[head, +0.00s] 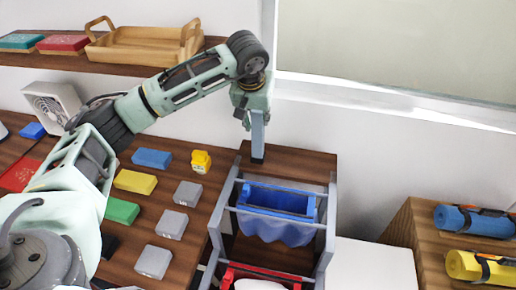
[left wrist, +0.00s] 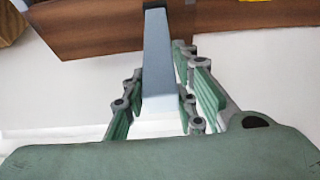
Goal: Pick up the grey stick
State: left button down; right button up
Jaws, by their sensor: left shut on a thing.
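The grey stick (head: 257,134) is a straight, square-sided bar. In the head view it hangs upright below my left gripper (head: 254,108), and its dark lower end is at or just above the brown wooden top (head: 290,160); I cannot tell whether they touch. In the left wrist view the grey stick (left wrist: 157,62) stands between the green-padded fingers of my left gripper (left wrist: 158,103). The gripper is shut on its upper part. My right gripper is not in view.
A rack (head: 327,235) with a blue hanging bin (head: 278,200) stands in front of the wooden top. Several coloured blocks and a yellow figure (head: 201,161) lie on the counter at left. A wooden tray (head: 142,47) sits on the shelf. Rolled mats (head: 474,221) lie at right.

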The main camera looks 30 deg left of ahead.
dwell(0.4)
pick_arm(q)
jog(key=shift+r+b, duration=0.3)
jog(key=shift+r, duration=0.2)
jog(key=r+b, duration=0.1)
jog(key=d+r, duration=0.1)
jog(key=r, duration=0.1)
jog(key=shift+r+b, duration=0.25)
jog(key=shift+b, duration=0.15)
jog(key=s+d+r+b, duration=0.2)
jog(key=d+r, duration=0.4)
jog(key=d, duration=0.4)
jog(key=shift+s+r+b, duration=0.3)
jog(key=shift+s+b, duration=0.1)
jog(key=shift+s, duration=0.45)
jog(key=c, duration=1.9)
grip_release()
jog(key=c, duration=0.5)
jog(key=shift+c, duration=0.2)
